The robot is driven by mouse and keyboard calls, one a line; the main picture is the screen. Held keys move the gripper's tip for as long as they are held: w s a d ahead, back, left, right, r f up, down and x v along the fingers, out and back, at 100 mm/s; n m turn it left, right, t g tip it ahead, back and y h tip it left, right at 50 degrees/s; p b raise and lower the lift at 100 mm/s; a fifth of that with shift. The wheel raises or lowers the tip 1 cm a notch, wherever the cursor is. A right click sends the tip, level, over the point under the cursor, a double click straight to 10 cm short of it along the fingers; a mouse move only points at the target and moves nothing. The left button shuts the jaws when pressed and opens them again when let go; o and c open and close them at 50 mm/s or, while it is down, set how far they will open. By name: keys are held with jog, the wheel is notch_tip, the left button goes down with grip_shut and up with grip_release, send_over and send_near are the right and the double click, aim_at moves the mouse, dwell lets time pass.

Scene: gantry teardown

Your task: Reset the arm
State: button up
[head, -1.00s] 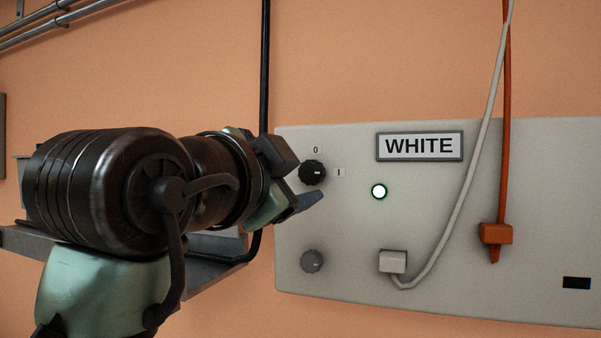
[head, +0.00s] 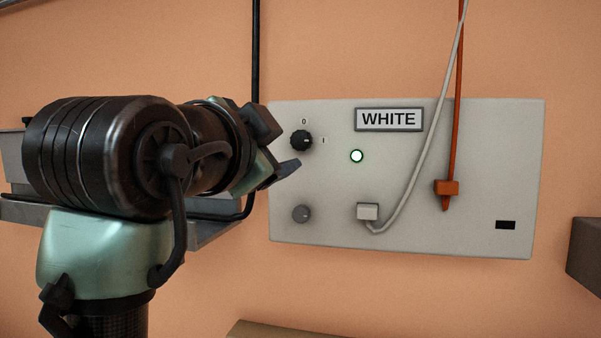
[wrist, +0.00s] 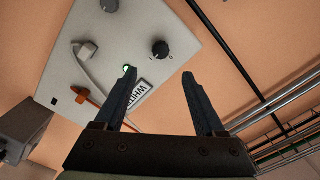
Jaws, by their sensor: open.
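My gripper (head: 280,150) is open and empty, left of the control panel (head: 480,140) on the wall in the head view. In the wrist view my gripper (wrist: 160,90) shows its two fingers spread, with the panel (wrist: 60,25) beyond them. The panel bears a "WHITE" label (head: 389,119), a black knob (head: 301,140) between the marks 0 and I, and a lit round lamp (head: 357,156). A grey knob (head: 301,214) sits below. My gripper looks apart from the knobs.
A white plug (head: 368,212) with a white cable and an orange plug (head: 446,188) with an orange cable sit on the panel. A grey shelf (head: 215,234) is behind my arm. A dark box (head: 587,250) juts in at right. A black conduit (head: 255,50) runs up the wall.

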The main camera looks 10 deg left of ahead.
jog(key=s+d+f+n+t+b, duration=0.2)
jog(key=s+d+n+t, duration=0.2)
jog(key=s, duration=0.4)
jog(key=s+d+f+n+t+y+b, duration=0.1)
jog(key=s+d+f+n+t+b, duration=0.1)
jog(key=s+d+n+t, duration=0.3)
jog(key=s+d+n+b, duration=0.1)
jog(key=s+d+n, duration=0.1)
jog(key=s+d, duration=0.1)
jog(key=shift+d, duration=0.35)
jog(key=shift+s, duration=0.15)
